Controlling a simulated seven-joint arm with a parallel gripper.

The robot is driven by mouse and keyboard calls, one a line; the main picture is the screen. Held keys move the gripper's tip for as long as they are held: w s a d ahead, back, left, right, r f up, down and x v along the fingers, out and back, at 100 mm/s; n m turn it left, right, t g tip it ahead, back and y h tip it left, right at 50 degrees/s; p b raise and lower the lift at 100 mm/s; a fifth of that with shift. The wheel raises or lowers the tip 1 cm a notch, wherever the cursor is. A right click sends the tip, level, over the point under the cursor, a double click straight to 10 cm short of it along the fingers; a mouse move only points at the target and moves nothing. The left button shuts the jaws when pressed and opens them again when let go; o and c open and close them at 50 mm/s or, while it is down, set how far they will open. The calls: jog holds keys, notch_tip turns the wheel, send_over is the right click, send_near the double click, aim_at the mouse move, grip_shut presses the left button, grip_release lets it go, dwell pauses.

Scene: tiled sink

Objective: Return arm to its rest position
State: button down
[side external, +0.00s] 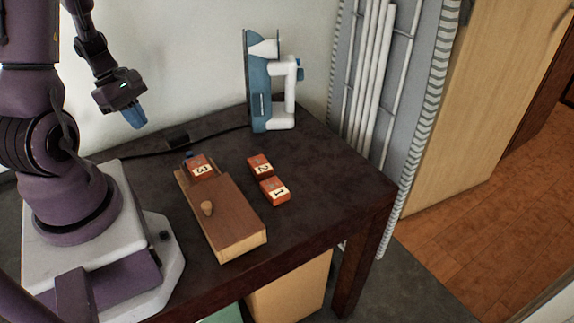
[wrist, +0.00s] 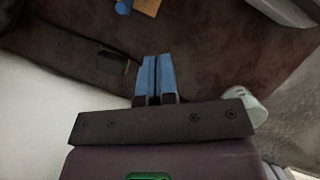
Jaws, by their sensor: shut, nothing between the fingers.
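My gripper (side external: 136,118) is raised above the back left of the dark table (side external: 330,185), near the wall in the side external view. Its blue fingers are together and hold nothing. They also show in the wrist view (wrist: 155,75), closed, with the dark tabletop beyond them. My arm is bent, with its forearm hanging down to the gripper. The gripper is apart from every object on the table.
A wooden box (side external: 225,215) with a round knob has an orange block marked 3 (side external: 201,167) at its far end. Orange blocks marked 2 (side external: 261,166) and 1 (side external: 274,192) lie to its right. A blue and white device (side external: 262,85) stands at the back. A black cable runs along the wall.

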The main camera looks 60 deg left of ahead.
jog(key=w+d+r+m+t+y, duration=0.1)
jog(key=w+d+r+m, duration=0.2)
jog(key=d+r+m, duration=0.7)
jog(key=w+d+r+m+t+y, duration=0.2)
jog(key=w+d+r+m, duration=0.1)
jog(key=d+r+m, duration=0.8)
jog(key=d+m, duration=0.2)
jog(key=m, duration=0.1)
jog(key=shift+w+d+m+y, duration=0.2)
jog(key=shift+d+m+y, duration=0.05)
jog(key=shift+m+y, duration=0.05)
